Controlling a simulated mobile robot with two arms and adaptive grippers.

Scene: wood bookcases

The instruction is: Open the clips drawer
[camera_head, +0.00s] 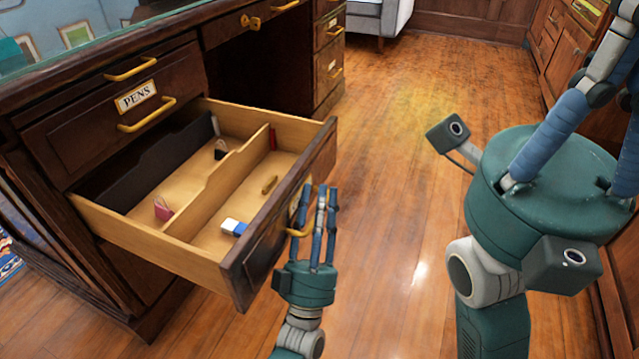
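A wooden drawer (120,246) is pulled far out of the desk. Inside lie a blue-and-white eraser (233,227), a small brass-coloured item (269,185) and a pink item (163,209). My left gripper (320,188) is at the outer side of the drawer front, its fingers spread beside the brass handle (297,232). Whether they touch the handle is unclear. My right gripper (598,128) is large and close at the right, its fingertips not clearly seen.
Above the open drawer is a shut drawer labelled PENS (137,97). The desk (100,45) has a glass top and more drawers at the back. A grey sofa (378,14) stands behind. Wood cabinets (567,45) line the right. The wood floor between is clear.

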